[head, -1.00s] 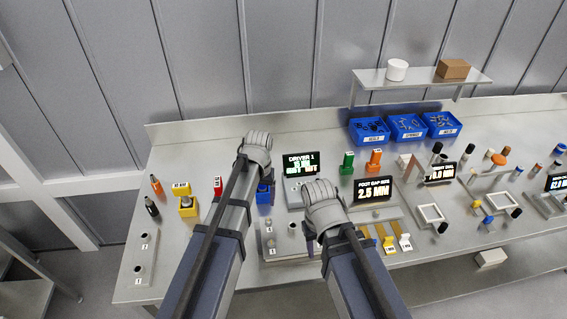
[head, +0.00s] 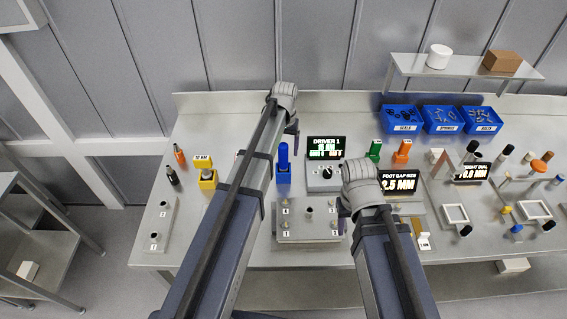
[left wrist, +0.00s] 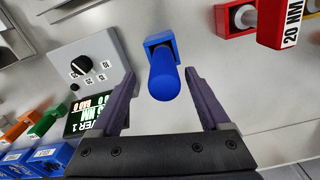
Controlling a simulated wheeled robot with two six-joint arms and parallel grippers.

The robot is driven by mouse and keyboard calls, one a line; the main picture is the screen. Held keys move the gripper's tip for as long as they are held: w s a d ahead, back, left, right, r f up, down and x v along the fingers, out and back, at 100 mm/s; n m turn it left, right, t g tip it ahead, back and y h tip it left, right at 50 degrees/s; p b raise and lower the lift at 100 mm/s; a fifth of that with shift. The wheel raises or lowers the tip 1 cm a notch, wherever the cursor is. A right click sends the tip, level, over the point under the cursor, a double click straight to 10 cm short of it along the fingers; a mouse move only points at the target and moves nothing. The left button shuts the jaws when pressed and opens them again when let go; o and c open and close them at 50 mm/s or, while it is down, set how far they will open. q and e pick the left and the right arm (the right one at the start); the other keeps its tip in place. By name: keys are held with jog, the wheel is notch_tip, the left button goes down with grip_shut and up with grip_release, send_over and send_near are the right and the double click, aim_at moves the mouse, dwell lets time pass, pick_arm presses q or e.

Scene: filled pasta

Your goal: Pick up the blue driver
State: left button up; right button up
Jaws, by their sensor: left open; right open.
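The blue driver (head: 284,157) stands upright in a blue holder (head: 284,178) on the bench, just right of my left forearm in the head view. My left gripper (head: 292,128) is open and empty, close to the driver. In the left wrist view, the driver's rounded handle (left wrist: 165,84) shows between the two spread purple fingers (left wrist: 159,74), apart from both. Its lower end sits in the square blue holder (left wrist: 160,45). My right gripper (head: 343,214) is to the right, over the bench by the grey fixture; its fingers are mostly hidden in the head view.
A grey dial box (head: 324,178) with a display (head: 326,149) stands right of the driver. A yellow holder (head: 208,180) is to the left. A red holder (left wrist: 236,18) shows in the left wrist view. Blue bins (head: 443,120) stand at the back.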

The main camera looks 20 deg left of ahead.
aim_at(283, 158)
pick_arm(q)
jog(key=shift+s+a+f+b, duration=0.1)
jog(key=shift+f+b, duration=1.2)
jog(key=shift+f, duration=0.05)
jog(key=shift+a+f+b, duration=0.1)
jog(key=shift+f+b, duration=1.2)
jog(key=shift+r, duration=0.1)
grip_shut()
